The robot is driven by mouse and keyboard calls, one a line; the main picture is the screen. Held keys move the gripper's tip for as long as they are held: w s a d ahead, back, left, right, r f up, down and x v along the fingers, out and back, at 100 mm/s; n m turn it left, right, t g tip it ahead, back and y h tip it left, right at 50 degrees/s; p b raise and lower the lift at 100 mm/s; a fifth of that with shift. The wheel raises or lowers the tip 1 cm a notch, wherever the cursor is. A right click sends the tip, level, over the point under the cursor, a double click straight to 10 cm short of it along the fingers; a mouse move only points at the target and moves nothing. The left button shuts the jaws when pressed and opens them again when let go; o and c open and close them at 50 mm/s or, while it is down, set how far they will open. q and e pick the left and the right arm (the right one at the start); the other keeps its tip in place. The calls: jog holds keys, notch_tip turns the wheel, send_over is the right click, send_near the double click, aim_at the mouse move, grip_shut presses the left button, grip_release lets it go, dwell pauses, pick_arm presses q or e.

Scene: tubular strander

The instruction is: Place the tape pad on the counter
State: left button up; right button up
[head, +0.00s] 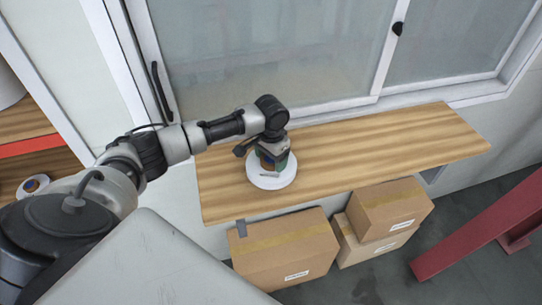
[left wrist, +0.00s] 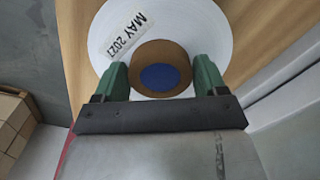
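The tape pad (head: 270,182) is a white roll lying flat at the left half of the wooden counter (head: 390,143). My left gripper (head: 272,160) is directly over the pad, pointing down. The pad is wider than the gap between the fingers. Whether the fingertips touch it is unclear. My right gripper is not in view.
Cardboard boxes (head: 290,258) stand below the counter's front edge. A window (head: 265,50) is behind it, and a red beam (head: 480,232) is at the right. Another roll (head: 32,184) sits on a shelf at the left. The counter's right half is clear.

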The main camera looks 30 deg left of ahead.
pick_arm(q)
jog(key=o, duration=0.3)
jog(key=shift+r, duration=0.1)
jog(key=shift+r+b, duration=1.9)
jog(key=shift+r, duration=4.15)
